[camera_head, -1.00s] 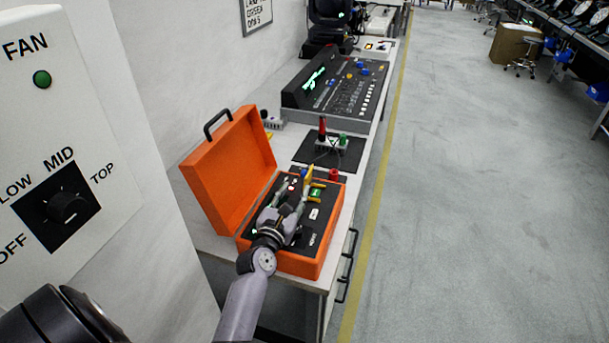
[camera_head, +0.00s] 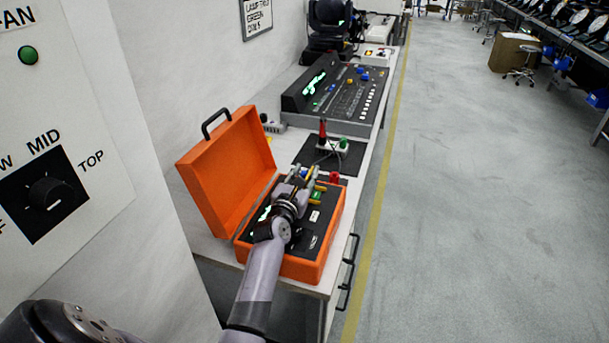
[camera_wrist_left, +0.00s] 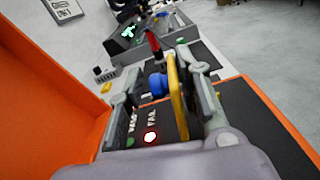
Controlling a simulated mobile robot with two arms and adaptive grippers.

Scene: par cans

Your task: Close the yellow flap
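The yellow flap (camera_wrist_left: 177,95) stands upright in the left wrist view, over the black panel in the orange case. A blue round part (camera_wrist_left: 157,84) is just left of it. My left gripper (camera_head: 300,173) is over the far part of the case in the head view. In the left wrist view its fingers (camera_wrist_left: 163,78) are apart, with the flap between them, close beside the right finger. I cannot tell if they touch. In the head view the flap is small and partly hidden by the gripper. My right gripper is not in view.
The orange case (camera_head: 222,178) is open, its lid raised on the left. A red light marked FAIL (camera_wrist_left: 150,138) glows on the panel. Behind the case are a socket box with a red plug (camera_head: 322,132) and a control desk (camera_head: 350,92). A fan switch panel (camera_head: 60,130) is at the left.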

